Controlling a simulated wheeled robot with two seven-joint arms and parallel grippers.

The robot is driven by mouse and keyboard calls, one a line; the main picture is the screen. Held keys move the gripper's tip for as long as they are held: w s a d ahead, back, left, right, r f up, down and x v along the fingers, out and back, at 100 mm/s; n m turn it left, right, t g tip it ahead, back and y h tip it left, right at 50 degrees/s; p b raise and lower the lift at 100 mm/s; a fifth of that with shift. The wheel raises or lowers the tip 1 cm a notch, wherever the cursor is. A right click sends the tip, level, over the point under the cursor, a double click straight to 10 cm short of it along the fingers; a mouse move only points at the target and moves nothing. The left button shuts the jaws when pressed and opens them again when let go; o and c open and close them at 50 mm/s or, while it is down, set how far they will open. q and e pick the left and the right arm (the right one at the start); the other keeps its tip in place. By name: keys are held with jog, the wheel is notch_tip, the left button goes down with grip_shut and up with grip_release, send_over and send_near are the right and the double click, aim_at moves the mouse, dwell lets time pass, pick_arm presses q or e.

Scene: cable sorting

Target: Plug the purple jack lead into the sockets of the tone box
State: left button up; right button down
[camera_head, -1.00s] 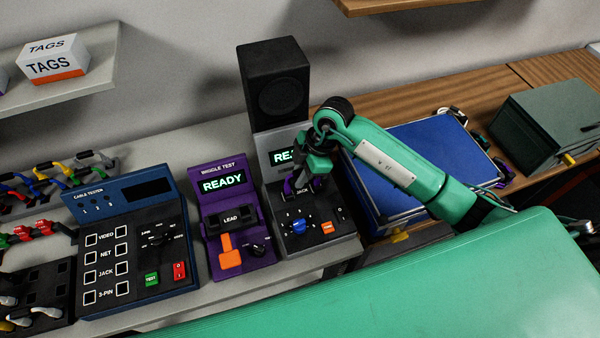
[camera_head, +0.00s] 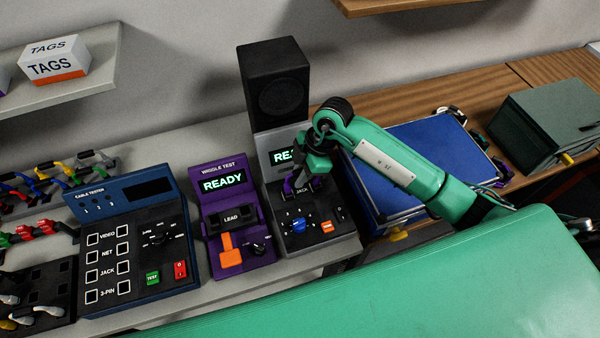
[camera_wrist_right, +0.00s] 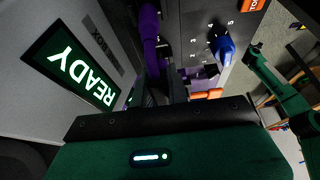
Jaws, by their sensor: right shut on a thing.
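The tone box (camera_head: 330,238) is a dark grey panel with a blue knob (camera_head: 299,225), an orange button and a green-lit screen, below a black speaker. My right gripper (camera_head: 305,182) is at the panel's JACK area, shut on the purple jack lead (camera_head: 289,186). In the right wrist view, purple parts of the lead (camera_wrist_right: 149,30) show beside the fingers and close to the panel face. The fingers and my arm hide the sockets, so I cannot tell whether the plugs are in.
A purple wiggle tester (camera_head: 262,255) reading READY stands just left of the tone box, then a blue cable tester (camera_head: 185,275). A black speaker (camera_head: 275,85) rises behind the box.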

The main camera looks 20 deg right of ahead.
jog(key=shift+f, duration=0.75)
dwell(0.9)
jog(key=shift+f, duration=0.15)
dwell(0.4)
jog(key=c, duration=0.7)
grip_release()
jog(key=shift+r+p, duration=3.7)
jog(key=shift+r, duration=0.35)
